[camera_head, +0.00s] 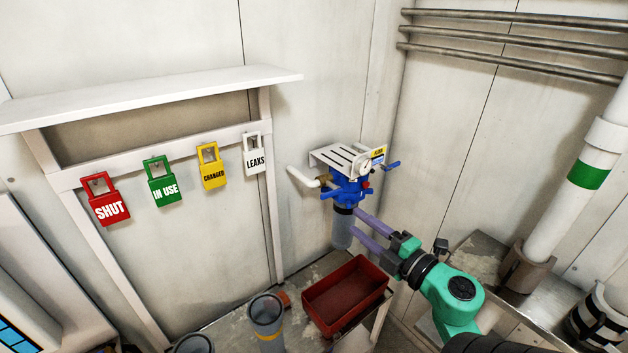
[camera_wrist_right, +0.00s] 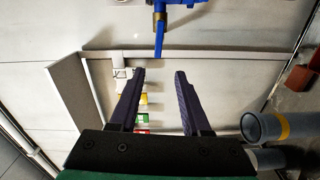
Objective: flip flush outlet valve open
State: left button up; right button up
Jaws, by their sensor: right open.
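A blue filter head (camera_head: 347,188) with a gauge and a clear-grey bowl (camera_head: 342,230) hangs on the wall. One blue lever (camera_head: 327,193) shows at its left side and another blue lever (camera_head: 391,165) at its right. I cannot tell from labels which is the flush outlet valve. My right gripper (camera_head: 356,220) is open, its purple fingers pointing at the filter by the top of the bowl. In the right wrist view, a blue lever (camera_wrist_right: 159,40) on a brass fitting lies just beyond and between the open fingertips (camera_wrist_right: 159,72), with nothing gripped. My left gripper is out of view.
A red tray (camera_head: 346,297) sits on the bench below the gripper. A grey cylinder (camera_head: 267,318) with a yellow band stands left of it. Several coloured tags, including a red SHUT tag (camera_head: 105,200), hang on a rail under the white shelf (camera_head: 150,97).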

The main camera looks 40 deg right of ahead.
aim_at(328, 197)
jog(key=w+p, duration=0.1)
jog(key=w, duration=0.3)
jog(key=w+p, duration=0.1)
jog(key=w, duration=0.3)
jog(key=w+d+p, duration=0.1)
jog(key=w+p, duration=0.1)
jog(key=w, duration=0.2)
jog(key=shift+r, duration=0.1)
jog(key=shift+w, duration=0.35)
jog(key=shift+s+d, duration=0.15)
grip_shut()
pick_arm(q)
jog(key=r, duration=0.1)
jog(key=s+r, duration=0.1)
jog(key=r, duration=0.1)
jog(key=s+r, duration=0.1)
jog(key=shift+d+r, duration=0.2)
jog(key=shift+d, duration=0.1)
